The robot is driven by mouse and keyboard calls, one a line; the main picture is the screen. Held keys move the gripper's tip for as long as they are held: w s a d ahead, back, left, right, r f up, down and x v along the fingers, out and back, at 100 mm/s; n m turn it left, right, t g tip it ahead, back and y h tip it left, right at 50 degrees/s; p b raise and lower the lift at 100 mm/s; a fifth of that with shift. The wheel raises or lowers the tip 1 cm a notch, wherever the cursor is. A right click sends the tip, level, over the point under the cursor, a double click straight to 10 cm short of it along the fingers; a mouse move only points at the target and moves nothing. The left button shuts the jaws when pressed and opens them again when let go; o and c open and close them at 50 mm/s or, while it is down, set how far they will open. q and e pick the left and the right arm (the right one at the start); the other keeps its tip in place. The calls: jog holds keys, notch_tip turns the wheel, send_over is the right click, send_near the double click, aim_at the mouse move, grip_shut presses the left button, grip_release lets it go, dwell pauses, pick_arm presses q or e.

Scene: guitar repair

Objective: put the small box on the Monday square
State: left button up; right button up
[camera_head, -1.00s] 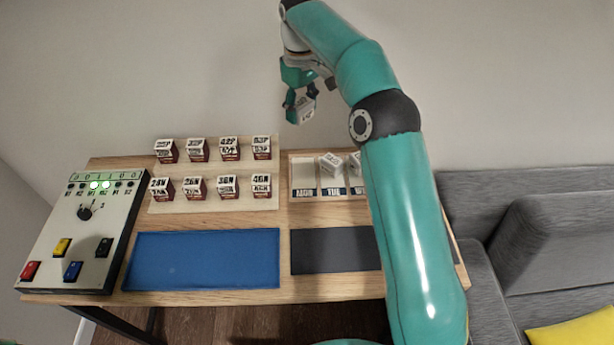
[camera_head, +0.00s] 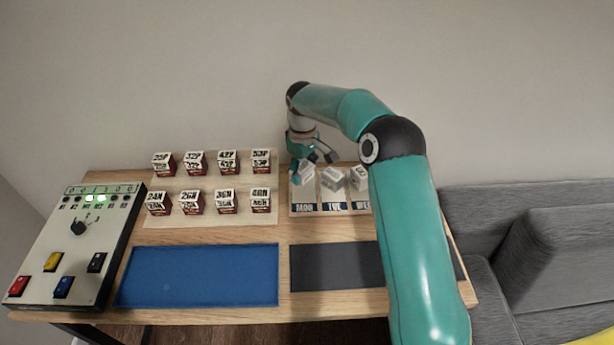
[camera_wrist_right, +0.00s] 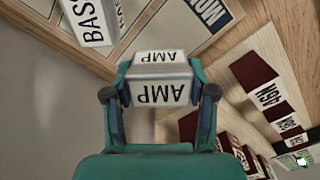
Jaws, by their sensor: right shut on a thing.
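The small white box (camera_wrist_right: 160,88), marked AMP, is gripped between the two fingers of my right gripper (camera_wrist_right: 160,98) in the right wrist view. In the head view the same box (camera_head: 307,174) shows over the upper part of the Monday square (camera_head: 303,197), which has a MON label at its front edge. I cannot tell whether the box touches the square. My right gripper (camera_head: 308,168) comes down from behind the board and is shut on the box. The MON label (camera_wrist_right: 208,10) also shows in the right wrist view. My left gripper is not in view.
A white box (camera_head: 333,179) stands in the TUE column, close to the held box; its side reads BASS in the wrist view (camera_wrist_right: 88,20). Another white box (camera_head: 360,178) is at WED. Several dark red, white-labelled boxes (camera_head: 226,200) stand left. A blue mat (camera_head: 200,276) is empty.

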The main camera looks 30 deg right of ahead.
aim_at(303, 178)
notch_tip(303, 178, down, 3)
jog(key=shift+f, duration=0.1)
jog(key=shift+f, duration=0.1)
jog(key=o, duration=1.2)
notch_tip(303, 178, up, 12)
jog(key=shift+r, duration=0.2)
